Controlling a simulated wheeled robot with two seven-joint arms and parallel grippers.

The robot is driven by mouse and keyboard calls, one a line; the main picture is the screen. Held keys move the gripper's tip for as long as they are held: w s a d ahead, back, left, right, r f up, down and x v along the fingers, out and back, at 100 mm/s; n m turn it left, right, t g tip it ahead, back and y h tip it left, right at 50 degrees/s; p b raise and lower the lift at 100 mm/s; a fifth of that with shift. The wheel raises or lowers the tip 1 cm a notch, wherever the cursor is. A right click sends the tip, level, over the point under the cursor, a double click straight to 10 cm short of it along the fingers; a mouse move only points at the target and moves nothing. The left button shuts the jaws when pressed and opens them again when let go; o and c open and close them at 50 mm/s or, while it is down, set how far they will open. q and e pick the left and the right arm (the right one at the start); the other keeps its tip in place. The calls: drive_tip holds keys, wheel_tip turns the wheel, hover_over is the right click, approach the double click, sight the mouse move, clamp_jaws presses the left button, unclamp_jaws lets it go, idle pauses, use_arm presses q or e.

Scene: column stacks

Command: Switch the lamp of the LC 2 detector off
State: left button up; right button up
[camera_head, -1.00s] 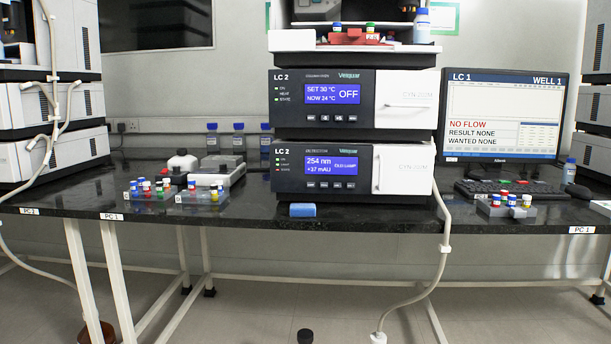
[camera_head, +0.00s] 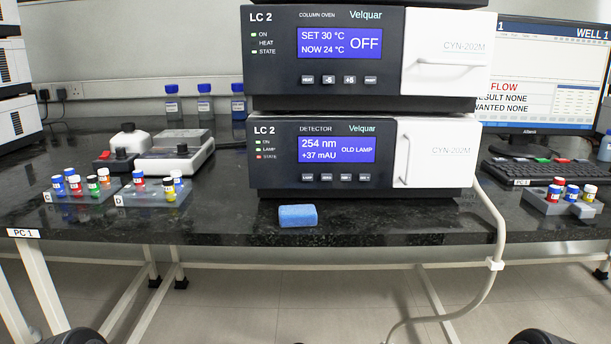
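The LC 2 detector (camera_head: 285,182) is the lower unit of the stack in the middle of the bench, with a dark front and a white door (camera_head: 437,152) at its right. Its blue display (camera_head: 337,149) reads 254 nm, +37 mAU, OLD LAMP. The lamp light (camera_head: 258,149) is green, the ON light above it is green, and the state light (camera_head: 258,156) is red. A row of small buttons (camera_head: 337,178) lies under the display; their labels are too small to read surely. Neither gripper shows; only dark rounded parts, probably of my arms, show at the bottom corners.
The LC 2 column oven (camera_head: 280,83) sits on the detector and shows OFF. A blue sponge-like block (camera_head: 298,216) lies before the detector. Vial racks (camera_head: 92,190) stand left and another (camera_head: 562,203) right. A white hose (camera_head: 497,235) hangs at the right.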

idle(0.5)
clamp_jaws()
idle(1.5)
